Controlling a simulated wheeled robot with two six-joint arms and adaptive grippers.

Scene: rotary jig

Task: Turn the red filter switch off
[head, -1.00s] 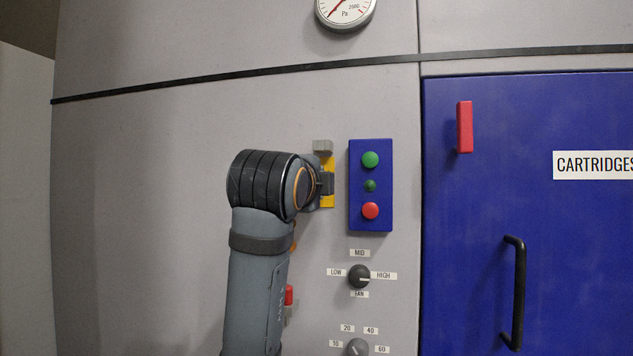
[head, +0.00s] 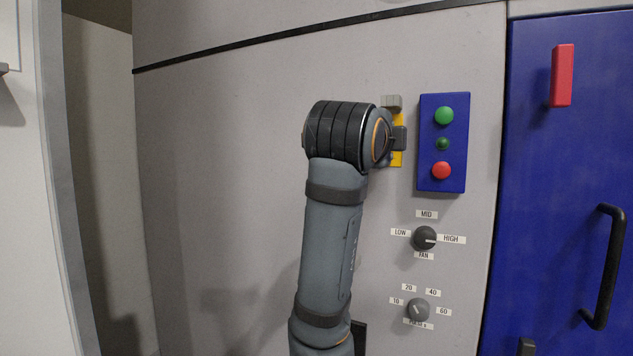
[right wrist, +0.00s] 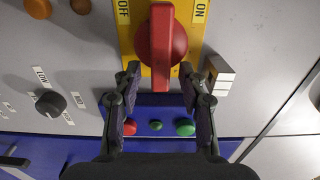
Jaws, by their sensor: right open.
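The red filter switch (right wrist: 161,42) sits on a yellow plate (right wrist: 188,70), with OFF at the left and ON at the right in the right wrist view. Its handle runs up and down there, between the two labels. My right gripper (right wrist: 160,75) is open, with one finger on each side of the handle's lower end and visible gaps between. In the head view my right wrist hides the red switch, and only part of the yellow plate (head: 397,157) shows. My left gripper is not in view.
A blue button box (head: 442,182) with green and red buttons stands close to the right of my gripper. A grey block (head: 391,101) sits above the plate. The fan knob (head: 424,238) and a timer knob (head: 417,309) are below. A blue door with a black handle (head: 610,270) is at right.

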